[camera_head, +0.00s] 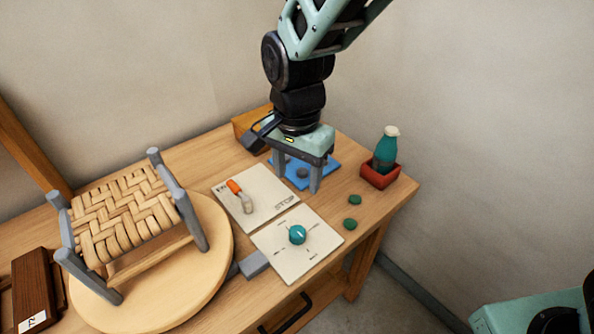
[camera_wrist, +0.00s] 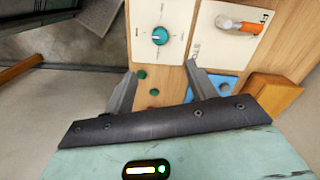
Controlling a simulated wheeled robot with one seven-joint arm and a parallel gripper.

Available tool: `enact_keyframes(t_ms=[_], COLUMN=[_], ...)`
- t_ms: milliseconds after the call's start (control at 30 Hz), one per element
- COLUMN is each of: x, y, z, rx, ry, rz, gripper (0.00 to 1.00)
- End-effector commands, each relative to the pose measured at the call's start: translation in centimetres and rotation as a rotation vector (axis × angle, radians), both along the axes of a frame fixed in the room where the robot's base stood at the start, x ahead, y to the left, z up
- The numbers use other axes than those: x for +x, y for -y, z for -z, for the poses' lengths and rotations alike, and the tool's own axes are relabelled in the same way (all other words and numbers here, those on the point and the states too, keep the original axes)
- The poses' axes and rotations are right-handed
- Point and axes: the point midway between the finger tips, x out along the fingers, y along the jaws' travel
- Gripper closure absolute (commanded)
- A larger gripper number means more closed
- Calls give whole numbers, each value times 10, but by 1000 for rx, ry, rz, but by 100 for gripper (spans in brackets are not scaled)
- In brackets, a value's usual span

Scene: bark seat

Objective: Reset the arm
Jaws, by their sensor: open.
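My gripper (camera_head: 296,178) hangs from the arm, pointing down over the blue mat (camera_head: 325,166) at the back of the wooden table. Its two grey fingers are apart with nothing between them. In the wrist view my gripper (camera_wrist: 157,85) also shows spread fingers, with bare table and the blue mat (camera_wrist: 226,84) beyond them. A small dark round thing (camera_head: 303,172) shows on the mat between the fingers. Whether the fingertips touch the mat I cannot tell.
A woven seat frame (camera_head: 125,215) stands on a round wooden disc (camera_head: 215,262) at left. Panels carry an orange-tipped lever (camera_head: 236,187) and a teal knob (camera_head: 297,235). A teal bottle (camera_head: 385,150) stands in a red tray (camera_head: 378,180). Green discs (camera_head: 354,199) and an orange-brown box (camera_head: 245,124) lie near.

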Motion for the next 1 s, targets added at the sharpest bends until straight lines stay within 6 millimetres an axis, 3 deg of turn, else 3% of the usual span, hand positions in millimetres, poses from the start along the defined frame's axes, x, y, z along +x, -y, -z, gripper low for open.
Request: enact_keyframes(t_ms=[467,567,800,1000], x=[-6,-26,-112,-163], y=[3,13,55,90], z=[-2,-12,-47,-54], rx=[11,48,129,80], ry=[-11,-35,-22,25], rz=[-33,-162,-771,-1190], gripper=[44,44,44,44])
